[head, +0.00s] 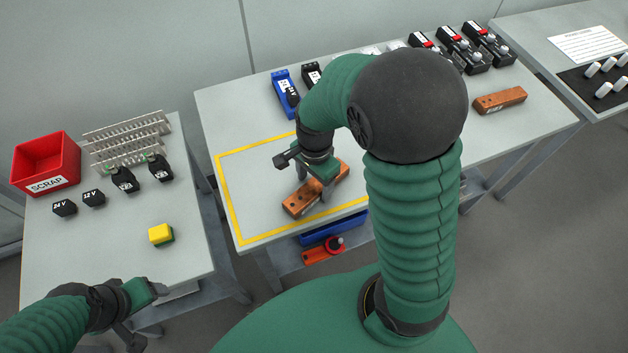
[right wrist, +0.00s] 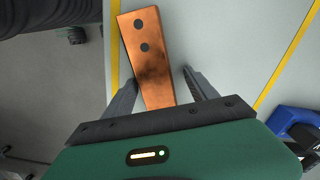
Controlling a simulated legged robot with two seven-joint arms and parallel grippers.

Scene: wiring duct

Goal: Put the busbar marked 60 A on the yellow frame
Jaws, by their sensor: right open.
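A copper busbar (head: 301,204) lies inside the yellow frame (head: 229,211) on the middle table, slanting near the frame's front edge. My right gripper (head: 313,191) is over it, pointing down, with its fingers on either side. In the right wrist view the busbar (right wrist: 152,62) lies between the open fingers (right wrist: 155,88), with a gap on the right side. No marking on it is readable. A second copper busbar (head: 499,100) with a small unreadable label lies at the right of the table. My left gripper (head: 150,296) is low at the left; its jaws are unclear.
A red SCRAP bin (head: 46,161), a slotted duct (head: 126,140), black blocks and a yellow-green block (head: 161,235) stand on the left table. A blue device (head: 285,94) stands behind the frame. Several black devices (head: 462,50) line the back right. My right arm hides the table's middle.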

